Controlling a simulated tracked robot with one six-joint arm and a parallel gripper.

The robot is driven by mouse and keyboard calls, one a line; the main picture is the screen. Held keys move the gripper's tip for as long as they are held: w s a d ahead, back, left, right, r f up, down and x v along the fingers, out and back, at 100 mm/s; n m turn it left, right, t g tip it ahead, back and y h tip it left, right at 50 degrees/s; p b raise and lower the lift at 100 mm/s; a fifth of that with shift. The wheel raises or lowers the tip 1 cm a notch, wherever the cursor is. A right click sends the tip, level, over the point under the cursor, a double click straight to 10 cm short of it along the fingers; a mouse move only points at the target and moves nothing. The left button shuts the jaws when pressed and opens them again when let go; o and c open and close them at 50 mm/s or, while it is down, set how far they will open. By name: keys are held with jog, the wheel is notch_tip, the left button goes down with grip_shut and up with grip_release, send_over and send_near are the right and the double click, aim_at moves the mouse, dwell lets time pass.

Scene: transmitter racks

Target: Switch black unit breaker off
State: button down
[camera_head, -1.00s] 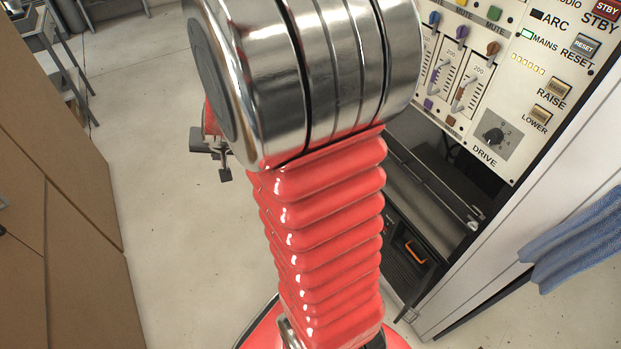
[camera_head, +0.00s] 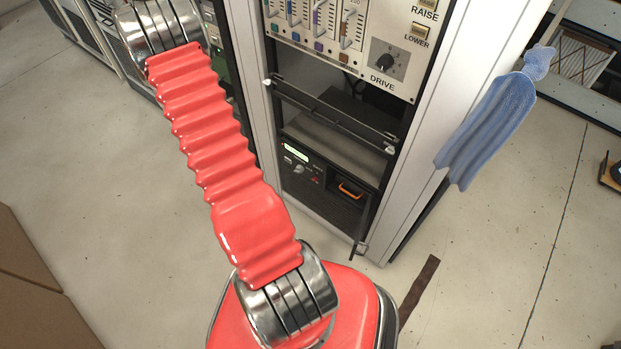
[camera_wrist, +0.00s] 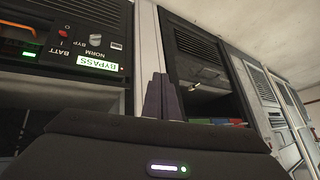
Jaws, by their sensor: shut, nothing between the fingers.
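The black unit (camera_head: 300,178) sits low in the rack, with a lit green display, a knob and an orange-framed part (camera_head: 349,189) on its front. In the wrist view the black unit (camera_wrist: 55,75) is upside down at the upper left, with a "BYPASS" display (camera_wrist: 97,65), a knob (camera_wrist: 95,40), a small red switch (camera_wrist: 63,34) and the orange part (camera_wrist: 15,44) cut by the left edge. My gripper (camera_wrist: 162,78) is shut and empty, right of the unit and apart from it. The head view does not show my gripper.
The rack's white side post (camera_head: 425,135) stands right of the bay, with a blue cloth (camera_head: 495,125) hanging on it. A black bar (camera_head: 330,115) crosses the bay above the unit. The DRIVE panel (camera_head: 385,62) is higher.

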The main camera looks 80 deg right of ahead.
jog(key=s+d+f+m+g, duration=0.2)
jog(key=s+d+f, duration=0.1)
jog(key=s+f, duration=0.5)
jog(key=m+g+h, duration=0.1)
jog(key=m+g, duration=0.1)
jog(key=g, duration=0.2)
send_near(315, 179)
notch_tip(315, 179, up, 3)
jog(key=a, duration=0.2)
jog(key=shift+w+r, duration=0.2)
jog(key=shift+w, duration=0.15)
jog(key=shift+x, duration=5)
jog(key=shift+w+d, duration=0.1)
jog(key=shift+w, duration=0.1)
jog(key=shift+s, duration=0.1)
